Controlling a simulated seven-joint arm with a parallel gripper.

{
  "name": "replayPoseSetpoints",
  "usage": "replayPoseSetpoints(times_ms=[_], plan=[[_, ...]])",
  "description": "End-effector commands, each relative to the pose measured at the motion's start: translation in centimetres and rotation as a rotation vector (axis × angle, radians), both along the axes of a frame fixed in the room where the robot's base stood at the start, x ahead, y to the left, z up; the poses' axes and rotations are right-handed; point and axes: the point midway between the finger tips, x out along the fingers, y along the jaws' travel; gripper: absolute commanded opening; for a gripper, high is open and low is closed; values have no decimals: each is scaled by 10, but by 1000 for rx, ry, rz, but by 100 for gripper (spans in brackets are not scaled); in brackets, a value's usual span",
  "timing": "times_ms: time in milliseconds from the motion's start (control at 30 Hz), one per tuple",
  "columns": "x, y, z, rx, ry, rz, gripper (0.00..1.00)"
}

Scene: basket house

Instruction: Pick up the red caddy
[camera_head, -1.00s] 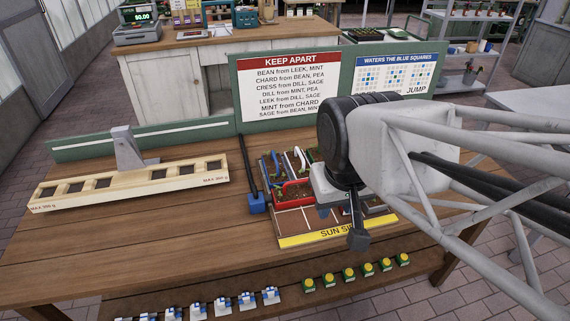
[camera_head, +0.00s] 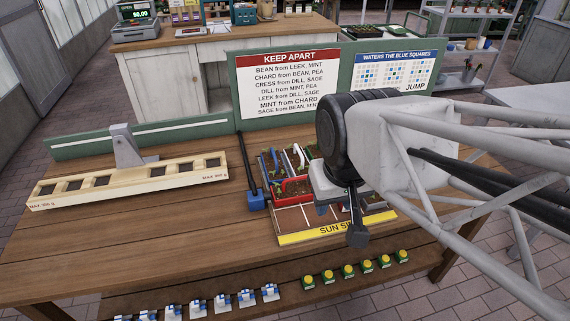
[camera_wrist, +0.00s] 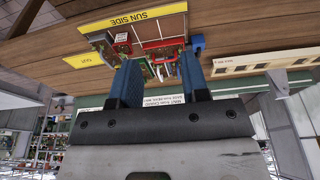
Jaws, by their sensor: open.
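The red caddy (camera_head: 296,186) stands in the planting tray, behind the yellow SUN SIDE strip (camera_head: 338,228). Its red rim or handle shows in the head view, and its right part is hidden behind my wrist. In the wrist view the red caddy (camera_wrist: 165,43) shows beyond and between my fingers. My gripper (camera_wrist: 158,66) is open, with two blue fingers spread apart and nothing between their tips. In the head view my gripper (camera_head: 323,205) hangs over the tray, just right of the red caddy. It appears apart from the caddy, but its exact height is unclear.
Other caddies, including a white-handled one (camera_head: 298,157), crowd the tray. A blue block (camera_head: 256,200) on a black rod lies left of it. A wooden slotted bar (camera_head: 130,183) stands further left. Yellow-topped items (camera_head: 347,272) line the front. A sign board (camera_head: 288,90) rises behind.

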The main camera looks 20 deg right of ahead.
Motion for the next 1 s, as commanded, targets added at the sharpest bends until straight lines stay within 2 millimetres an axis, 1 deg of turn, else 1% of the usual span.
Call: replayPoseSetpoints(times_ms=[267, 367, 467, 567, 667, 867, 1000], plan=[[1, 0, 0, 2, 1, -3, 42], [4, 0, -1, 9, 4, -14, 42], [12, 1, -2, 28, 9, -44, 42], [24, 1, -5, 58, 22, -92, 42], [41, 1, -9, 100, 37, -162, 42], [84, 0, -22, 198, 76, -337, 42], [116, -3, -35, 266, 105, -470, 42]])
